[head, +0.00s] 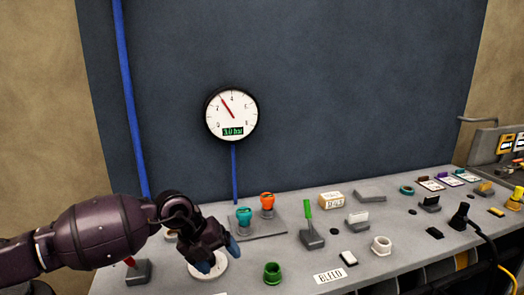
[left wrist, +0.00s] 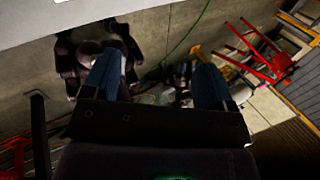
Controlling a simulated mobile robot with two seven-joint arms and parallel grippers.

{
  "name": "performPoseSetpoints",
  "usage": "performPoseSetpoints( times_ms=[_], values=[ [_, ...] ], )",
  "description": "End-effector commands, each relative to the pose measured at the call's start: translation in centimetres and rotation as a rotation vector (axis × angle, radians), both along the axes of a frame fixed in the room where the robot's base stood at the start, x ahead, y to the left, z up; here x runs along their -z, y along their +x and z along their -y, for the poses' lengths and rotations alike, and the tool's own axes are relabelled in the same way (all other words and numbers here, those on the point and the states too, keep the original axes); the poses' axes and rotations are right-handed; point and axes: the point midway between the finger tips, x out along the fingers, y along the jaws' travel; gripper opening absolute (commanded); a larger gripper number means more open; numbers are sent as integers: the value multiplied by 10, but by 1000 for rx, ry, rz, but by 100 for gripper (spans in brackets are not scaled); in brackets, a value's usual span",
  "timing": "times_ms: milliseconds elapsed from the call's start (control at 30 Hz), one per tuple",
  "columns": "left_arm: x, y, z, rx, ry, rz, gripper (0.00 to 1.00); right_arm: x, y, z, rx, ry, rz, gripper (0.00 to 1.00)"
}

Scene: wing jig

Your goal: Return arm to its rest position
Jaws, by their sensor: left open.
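My left arm comes in from the left in the head view. My left gripper (head: 218,258) hangs over the near left part of the grey console (head: 335,258), in front of a white round piece (head: 207,266). In the left wrist view the two blue fingers of the left gripper (left wrist: 158,85) are wide apart with nothing between them. From the head view I cannot tell whether the fingers touch the white piece. My right gripper does not show in the head view.
A gauge (head: 231,114) hangs on the dark panel. Teal (head: 244,216) and orange (head: 267,203) knobs, a green lever (head: 309,222), a green ring (head: 272,272) and a white ring (head: 381,245) stand right of the gripper. A black plug with cable (head: 461,217) lies farther right.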

Motion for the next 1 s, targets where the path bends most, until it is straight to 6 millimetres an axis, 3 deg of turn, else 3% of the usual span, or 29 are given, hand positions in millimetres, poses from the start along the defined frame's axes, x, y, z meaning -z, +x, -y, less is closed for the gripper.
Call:
performPoseSetpoints(
  times_ms=[100, 233, 367, 500, 600, 733, 867, 1000],
  values=[
    [-43, -3, 45, 85, -267, 74, 79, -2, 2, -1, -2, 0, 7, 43],
    [-85, -12, 84, 104, -590, 137, 79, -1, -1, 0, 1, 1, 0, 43],
    [-119, -16, 101, 16, -904, 176, 79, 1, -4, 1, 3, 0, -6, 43],
    [-138, -10, 92, -202, -1191, 186, 79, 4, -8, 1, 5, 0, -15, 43],
    [-135, -2, 74, -398, -1329, 170, 79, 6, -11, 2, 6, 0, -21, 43],
    [-114, 6, 42, -664, -1440, 121, 79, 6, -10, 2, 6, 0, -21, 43],
    [-78, 7, 8, -927, -1492, 47, 79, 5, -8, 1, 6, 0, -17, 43],
    [-30, -3, -28, -1195, -1508, -52, 79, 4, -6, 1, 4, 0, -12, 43]
  ],
)
